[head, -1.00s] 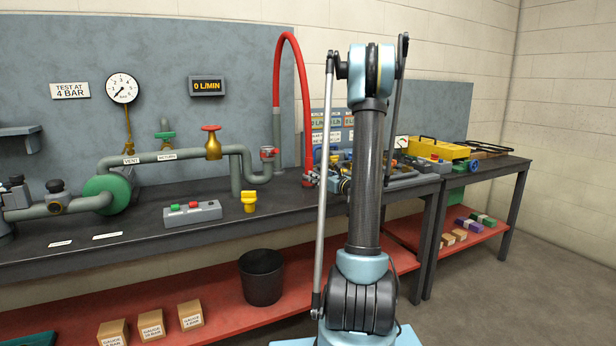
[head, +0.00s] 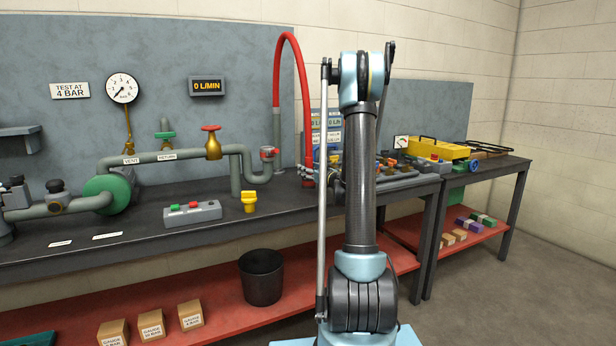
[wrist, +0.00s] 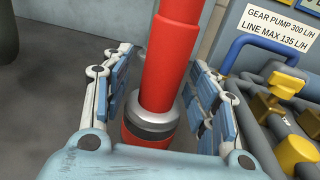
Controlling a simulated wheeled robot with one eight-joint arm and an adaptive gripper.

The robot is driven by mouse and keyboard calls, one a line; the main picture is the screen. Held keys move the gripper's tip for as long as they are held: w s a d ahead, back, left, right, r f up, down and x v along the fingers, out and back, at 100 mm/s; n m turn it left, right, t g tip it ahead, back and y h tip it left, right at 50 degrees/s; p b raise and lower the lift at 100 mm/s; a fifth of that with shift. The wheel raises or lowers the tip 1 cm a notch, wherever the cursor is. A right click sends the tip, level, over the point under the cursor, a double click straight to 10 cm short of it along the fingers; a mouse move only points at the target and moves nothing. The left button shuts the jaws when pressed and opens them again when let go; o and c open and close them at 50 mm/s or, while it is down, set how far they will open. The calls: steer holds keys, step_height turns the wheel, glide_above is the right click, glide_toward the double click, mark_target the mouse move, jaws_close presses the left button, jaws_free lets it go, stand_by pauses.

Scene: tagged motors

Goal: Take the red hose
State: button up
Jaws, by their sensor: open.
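The red hose (head: 303,90) arches up from a grey pipe on the bench and comes down at its right end near the bench top. In the wrist view the hose (wrist: 168,65) stands between my open fingers, with a metal collar (wrist: 152,120) and a red end below it. My gripper (wrist: 160,100) has a finger on each side of the hose, with a visible gap at the left finger; contact at the right finger cannot be told. In the head view my gripper (head: 308,174) is small at the hose's lower end, partly hidden by my arm.
Blue and dark pipes with yellow fittings (wrist: 285,85) stand close to the right of my gripper. The bench top (head: 290,195) in front is mostly clear. A yellow case (head: 440,150) is farther right.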

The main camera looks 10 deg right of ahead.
steer(key=c, duration=1.1)
steer(key=shift+r, duration=0.1)
